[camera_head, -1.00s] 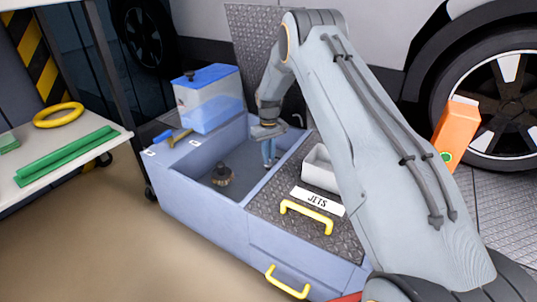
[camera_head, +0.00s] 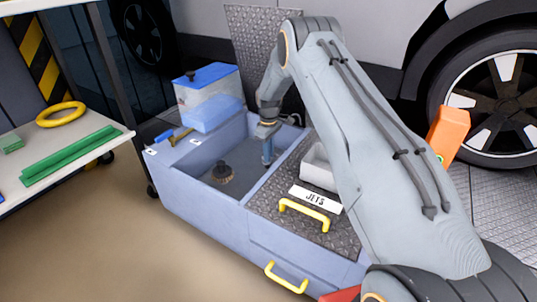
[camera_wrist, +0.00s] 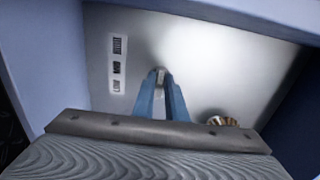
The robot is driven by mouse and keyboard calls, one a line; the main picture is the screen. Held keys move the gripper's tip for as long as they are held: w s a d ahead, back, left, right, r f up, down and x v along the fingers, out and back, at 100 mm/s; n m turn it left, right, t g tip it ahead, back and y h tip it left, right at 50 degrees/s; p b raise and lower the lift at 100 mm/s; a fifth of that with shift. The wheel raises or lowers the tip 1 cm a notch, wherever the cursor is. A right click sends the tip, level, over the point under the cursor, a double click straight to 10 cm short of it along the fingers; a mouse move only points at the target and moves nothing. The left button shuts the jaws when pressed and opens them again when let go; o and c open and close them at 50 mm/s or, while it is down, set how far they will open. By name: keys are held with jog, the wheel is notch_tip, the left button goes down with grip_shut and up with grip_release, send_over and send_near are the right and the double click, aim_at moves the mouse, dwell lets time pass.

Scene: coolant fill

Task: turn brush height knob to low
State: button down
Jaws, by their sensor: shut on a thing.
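The brush height knob (camera_wrist: 161,74) is a small, pale piece between my fingertips in the wrist view. My gripper (camera_wrist: 161,84), with blue fingers, is shut on it. Most of the knob is hidden by the fingers, and I cannot tell which setting it points to. Three small labels stand in a column to its left: a top label (camera_wrist: 120,45), a middle one (camera_wrist: 116,67) and a bottom one (camera_wrist: 116,86) that seems to read LOW. In the head view my gripper (camera_head: 267,160) reaches down inside the blue-grey bin (camera_head: 205,215). The knob cannot be seen there.
A round brush (camera_head: 222,173) stands on the bin floor, left of my gripper; its top shows in the wrist view (camera_wrist: 222,121). A blue-lidded tank (camera_head: 208,98) stands on the back rim. A JETS plate (camera_head: 316,198) and yellow handle (camera_head: 304,215) lie to the right.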

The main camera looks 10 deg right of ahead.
jog(key=c, duration=1.8)
grip_release()
jog(key=shift+r, duration=0.1)
notch_tip(320, 180, up, 8)
jog(key=p, duration=0.3)
